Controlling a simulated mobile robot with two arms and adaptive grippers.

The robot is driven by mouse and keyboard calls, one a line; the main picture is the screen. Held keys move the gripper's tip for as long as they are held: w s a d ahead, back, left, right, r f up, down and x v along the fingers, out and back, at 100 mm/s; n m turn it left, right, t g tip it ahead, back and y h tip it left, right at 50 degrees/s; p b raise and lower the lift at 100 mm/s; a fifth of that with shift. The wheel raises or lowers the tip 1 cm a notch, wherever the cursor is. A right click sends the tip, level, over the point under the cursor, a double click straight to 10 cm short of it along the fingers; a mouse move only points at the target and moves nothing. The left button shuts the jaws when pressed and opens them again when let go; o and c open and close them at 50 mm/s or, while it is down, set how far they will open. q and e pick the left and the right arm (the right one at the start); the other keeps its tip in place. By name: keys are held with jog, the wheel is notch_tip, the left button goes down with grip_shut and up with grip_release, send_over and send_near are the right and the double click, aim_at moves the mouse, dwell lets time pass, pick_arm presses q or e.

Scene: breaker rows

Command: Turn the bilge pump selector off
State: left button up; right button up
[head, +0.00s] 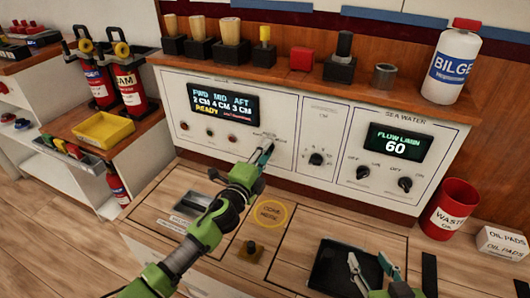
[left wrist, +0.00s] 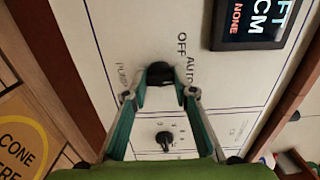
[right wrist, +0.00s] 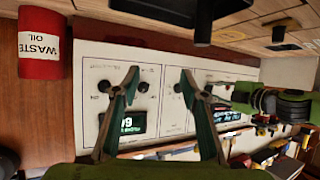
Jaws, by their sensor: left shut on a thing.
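The bilge pump selector (left wrist: 160,72) is a black knob on the white panel in the left wrist view, with OFF, AUTO and PUMP lettering around it. My left gripper (left wrist: 160,92) has its two fingers on either side of the knob and is shut on it. In the head view the left gripper (head: 266,152) reaches the panel below the first display and hides the knob. Which mark the knob points to cannot be told. My right gripper (head: 369,262) is open and empty over the black tray (head: 322,282); its spread fingers show in the right wrist view (right wrist: 159,78).
Another rotary knob (head: 316,158) sits right of the selector. Two sea water knobs (head: 362,172) are further right, under the flow display (head: 399,144). A red waste oil bin (head: 452,208) stands at the right. A bilge bottle (head: 453,62) stands on the shelf above.

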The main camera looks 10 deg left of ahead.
pick_arm(q)
jog(key=shift+n, duration=0.4)
pick_arm(e)
jog(key=shift+f, duration=0.1)
pick_arm(q)
jog(key=n+p, duration=0.3)
jog(key=n, duration=0.5)
pick_arm(e)
jog(key=s+d+f+g+h, duration=0.1)
jog(key=s+d+f+g, duration=0.1)
jog(key=s+f+g, duration=0.2)
jog(key=s+d+f+g+h, duration=0.1)
jog(key=s+d+f+g, duration=0.2)
jog(key=s, duration=0.8)
notch_tip(320, 180, down, 2)
jog(key=shift+f+g, duration=0.15)
jog(key=shift+g, duration=0.65)
pick_arm(q)
jog(key=shift+f, duration=0.1)
pick_arm(e)
jog(key=shift+d, duration=0.1)
pick_arm(q)
jog(key=o, duration=1.1)
jog(key=shift+s, duration=0.1)
pick_arm(e)
jog(key=shift+w, duration=0.15)
